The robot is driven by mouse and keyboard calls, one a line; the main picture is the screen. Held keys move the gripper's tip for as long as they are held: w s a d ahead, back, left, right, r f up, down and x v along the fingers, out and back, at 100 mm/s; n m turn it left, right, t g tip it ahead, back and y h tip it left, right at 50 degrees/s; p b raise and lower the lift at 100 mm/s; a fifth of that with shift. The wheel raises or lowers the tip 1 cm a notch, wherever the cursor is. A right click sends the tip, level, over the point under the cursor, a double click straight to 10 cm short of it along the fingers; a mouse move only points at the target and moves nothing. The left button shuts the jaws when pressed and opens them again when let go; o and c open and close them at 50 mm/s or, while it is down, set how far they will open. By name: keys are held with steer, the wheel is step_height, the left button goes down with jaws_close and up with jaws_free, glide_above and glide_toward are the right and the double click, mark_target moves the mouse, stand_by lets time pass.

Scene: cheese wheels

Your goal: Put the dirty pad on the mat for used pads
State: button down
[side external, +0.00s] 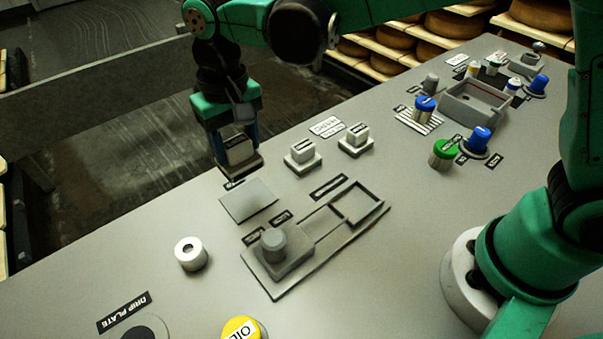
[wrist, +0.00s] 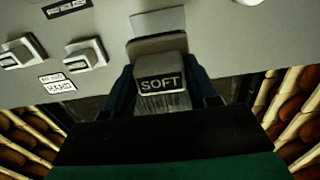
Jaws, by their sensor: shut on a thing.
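My gripper (side external: 237,155) is shut on a pad with a grey block handle (side external: 238,150) and a flat base below it. The wrist view shows the held pad (wrist: 160,82) between the fingers, with SOFT written on its face; I cannot tell how dirty its underside is. In the side view it is at the far edge of the table, just behind a thin grey square mat (side external: 248,201). A small dark label by the mat is too small to read. Two similar pads (side external: 303,153) (side external: 356,139) stand on the table to the right.
A grey fixture (side external: 318,235) with a round knob and square frame lies in front of the mat. A metal cylinder (side external: 191,253) and a yellow-topped jar (side external: 241,329) stand nearer. A grey tray (side external: 474,106) with blue- and green-capped items around it is at the right.

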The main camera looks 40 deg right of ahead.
mark_target(238, 141)
step_height(238, 141, down, 8)
steer(key=shift+r, duration=0.15)
stand_by(0.4)
steer(key=shift+c, duration=1.3)
jaws_free()
step_height(238, 141, up, 12)
steer(key=shift+f, duration=0.15)
steer(key=shift+d+r, duration=0.2)
steer(key=shift+r, duration=0.05)
steer(key=s+d+t, duration=0.3)
steer(key=s+d, duration=0.1)
steer(key=d, duration=0.4)
steer(key=s+d+f+t, duration=0.1)
steer(key=s+d+t, duration=0.3)
steer(key=d, duration=0.5)
steer(key=shift+s, duration=0.25)
